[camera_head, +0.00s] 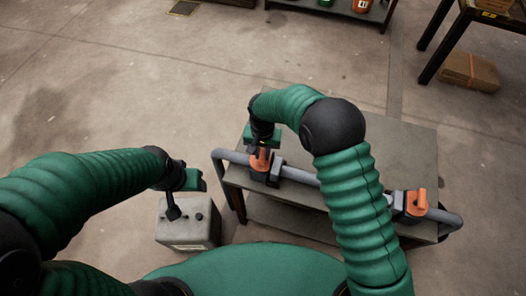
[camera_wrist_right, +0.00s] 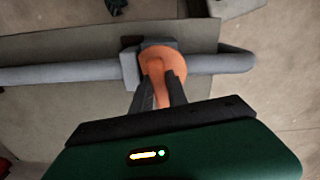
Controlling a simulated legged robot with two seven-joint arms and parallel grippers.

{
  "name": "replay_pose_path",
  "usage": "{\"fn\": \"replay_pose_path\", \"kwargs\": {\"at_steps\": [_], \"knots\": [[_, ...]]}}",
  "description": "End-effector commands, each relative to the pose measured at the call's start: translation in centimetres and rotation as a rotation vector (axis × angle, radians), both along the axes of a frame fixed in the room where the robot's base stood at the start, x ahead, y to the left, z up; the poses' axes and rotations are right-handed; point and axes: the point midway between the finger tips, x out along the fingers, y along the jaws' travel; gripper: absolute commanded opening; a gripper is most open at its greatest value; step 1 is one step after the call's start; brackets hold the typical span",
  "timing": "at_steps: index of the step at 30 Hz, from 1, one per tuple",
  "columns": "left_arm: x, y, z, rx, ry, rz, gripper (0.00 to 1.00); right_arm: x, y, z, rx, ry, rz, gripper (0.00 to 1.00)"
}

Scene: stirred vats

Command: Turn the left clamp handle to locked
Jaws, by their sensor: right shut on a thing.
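The left clamp handle (camera_head: 262,160) is orange and sits on a dark clamp block on the grey pipe (camera_head: 302,176). In the right wrist view the orange handle (camera_wrist_right: 160,68) lies between the two dark fingers of my right gripper (camera_wrist_right: 160,95), which is shut on it. In the head view my right gripper (camera_head: 263,143) is above this clamp and partly covers it. The right clamp handle (camera_head: 416,203) is orange, near the pipe's right end. My left gripper (camera_head: 177,208) is over a grey box; its fingers are too small to judge.
The pipe runs along the front of a grey table (camera_head: 400,150) with a lower shelf. The grey box (camera_head: 188,228) with knobs stands left of the table. A shelf (camera_head: 340,12), a dark-legged table (camera_head: 440,45) and a cardboard box (camera_head: 469,72) are at the back. The floor between is clear.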

Motion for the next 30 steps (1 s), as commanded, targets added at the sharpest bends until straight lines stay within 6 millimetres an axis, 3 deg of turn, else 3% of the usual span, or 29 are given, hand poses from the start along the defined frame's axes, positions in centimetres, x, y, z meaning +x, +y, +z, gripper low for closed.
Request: {"fn": "replay_pose_path", "kwargs": {"at_steps": [30], "knots": [[0.0,0.0,3.1,0.000,0.000,0.000,0.60,0.1,-0.1,0.2,0.001,-0.005,0.950,0.00]]}}
